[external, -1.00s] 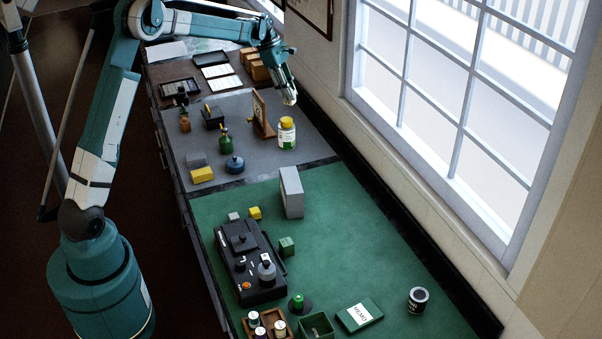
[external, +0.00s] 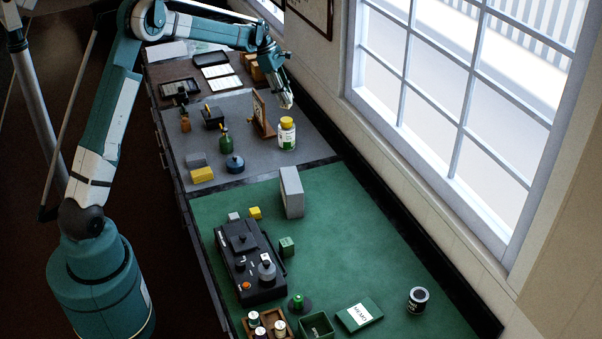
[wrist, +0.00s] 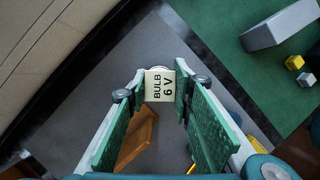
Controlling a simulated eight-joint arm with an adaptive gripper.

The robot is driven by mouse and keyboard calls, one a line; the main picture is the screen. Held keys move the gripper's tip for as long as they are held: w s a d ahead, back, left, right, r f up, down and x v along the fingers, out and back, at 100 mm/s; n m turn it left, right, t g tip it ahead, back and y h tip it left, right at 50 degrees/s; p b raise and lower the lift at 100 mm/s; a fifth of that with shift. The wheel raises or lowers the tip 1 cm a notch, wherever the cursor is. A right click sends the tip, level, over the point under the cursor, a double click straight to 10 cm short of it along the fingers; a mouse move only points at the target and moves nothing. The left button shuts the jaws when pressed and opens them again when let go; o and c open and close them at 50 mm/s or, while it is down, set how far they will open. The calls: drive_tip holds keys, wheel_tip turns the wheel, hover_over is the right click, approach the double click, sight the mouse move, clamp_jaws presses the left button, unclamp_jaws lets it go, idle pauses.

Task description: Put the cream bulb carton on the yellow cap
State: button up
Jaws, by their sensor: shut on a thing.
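My gripper (wrist: 159,92) is shut on the cream bulb carton (wrist: 160,86), which is marked "BULB 6 V" and sits between the green finger pads in the wrist view. In the external view my gripper (external: 286,100) points down just above the yellow cap (external: 287,122). The cap tops a white and green bottle (external: 287,138) standing upright on the grey mat. The carton is too small there to tell whether it touches the cap. In the wrist view the carton hides the cap; only a pale rim shows behind it.
A wooden stand (external: 263,117) is close left of the bottle. A green bottle (external: 225,140) and a dark blue pot (external: 235,164) stand farther left. A grey block (external: 291,192) stands on the green mat in front. The window wall is to the right.

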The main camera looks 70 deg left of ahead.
drive_tip(key=shift+f, duration=1.2)
drive_tip(key=shift+f, duration=1.85)
drive_tip(key=shift+f, duration=0.25)
drive_tip(key=o, duration=0.8)
drive_tip(key=shift+r, duration=0.1)
drive_tip(key=shift+r, duration=0.1)
drive_tip(key=v, duration=1.2)
